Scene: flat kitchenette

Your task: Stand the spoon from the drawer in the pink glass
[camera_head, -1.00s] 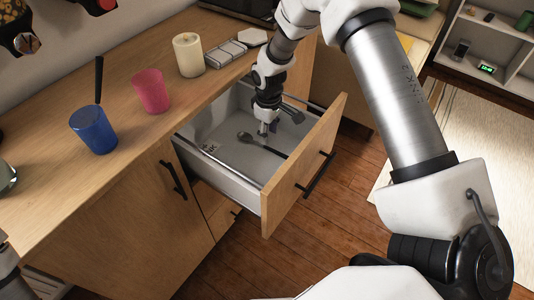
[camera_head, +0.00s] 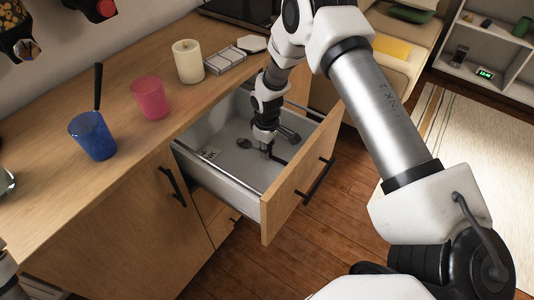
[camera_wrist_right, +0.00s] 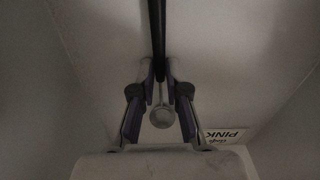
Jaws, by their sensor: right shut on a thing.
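The spoon lies in the open drawer (camera_head: 219,180); its bowl (camera_head: 244,143) points left and its dark handle (camera_head: 280,161) points right. My right gripper (camera_head: 267,152) reaches down into the drawer and is shut on the spoon's handle. In the right wrist view the gripper (camera_wrist_right: 160,80) has its fingers on either side of the black handle (camera_wrist_right: 158,35), with the round bowl (camera_wrist_right: 161,117) below. The pink glass (camera_head: 150,98) stands upright on the counter and looks empty. My left gripper is out of view.
A blue glass (camera_head: 93,137) holding an upright dark utensil (camera_head: 98,87) stands beside the pink glass. A cream candle (camera_head: 188,62) and a grey tray (camera_head: 225,60) stand farther back. A small label reading PINK (camera_wrist_right: 226,135) lies in the drawer. The drawer front (camera_head: 300,180) rises beside my gripper.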

